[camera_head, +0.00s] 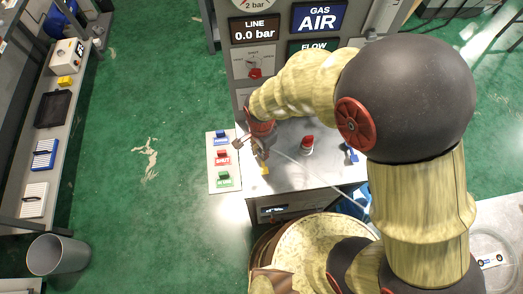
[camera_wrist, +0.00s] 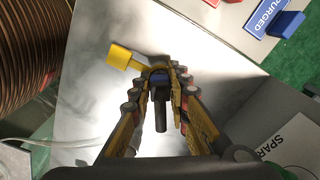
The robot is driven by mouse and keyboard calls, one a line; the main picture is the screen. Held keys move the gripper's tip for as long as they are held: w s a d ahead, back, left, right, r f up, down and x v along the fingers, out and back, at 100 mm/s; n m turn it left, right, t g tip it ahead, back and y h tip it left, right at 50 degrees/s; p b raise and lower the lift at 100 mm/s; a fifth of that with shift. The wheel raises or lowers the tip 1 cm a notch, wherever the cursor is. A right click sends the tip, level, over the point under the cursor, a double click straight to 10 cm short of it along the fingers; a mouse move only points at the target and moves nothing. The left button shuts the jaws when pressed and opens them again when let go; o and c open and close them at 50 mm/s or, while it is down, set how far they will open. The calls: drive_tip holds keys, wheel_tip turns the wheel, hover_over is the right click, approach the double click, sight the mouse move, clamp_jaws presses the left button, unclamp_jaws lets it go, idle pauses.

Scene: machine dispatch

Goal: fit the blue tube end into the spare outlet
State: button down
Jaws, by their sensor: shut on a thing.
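My gripper (camera_head: 262,152) is low over the left part of the pale metal counter (camera_head: 300,178). In the wrist view its fingers (camera_wrist: 160,88) are closed on a small dark-blue piece (camera_wrist: 158,78), which looks like the blue tube end. A dark rod (camera_wrist: 160,112) sticks out of it between the fingers. A white label reading "SPAR" (camera_wrist: 290,145), cut off by the frame edge, lies at the lower right. No outlet opening is clearly visible.
A panel with "LINE 0.0 bar" (camera_head: 255,30) and "GAS AIR" (camera_head: 319,17) signs stands behind the counter. A red-topped knob (camera_head: 308,146) and a small blue part (camera_head: 350,154) are on the counter to the right. A tag board (camera_head: 211,186) lies left.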

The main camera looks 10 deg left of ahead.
drive_tip(key=shift+s+f, duration=0.1)
drive_tip(key=shift+f, duration=0.05)
drive_tip(key=c, duration=1.6)
unclamp_jaws()
drive_tip(key=shift+o, duration=1)
drive_tip(key=shift+o, duration=0.9)
drive_tip(key=shift+r+p, duration=2.3)
drive_tip(key=shift+r, duration=0.75)
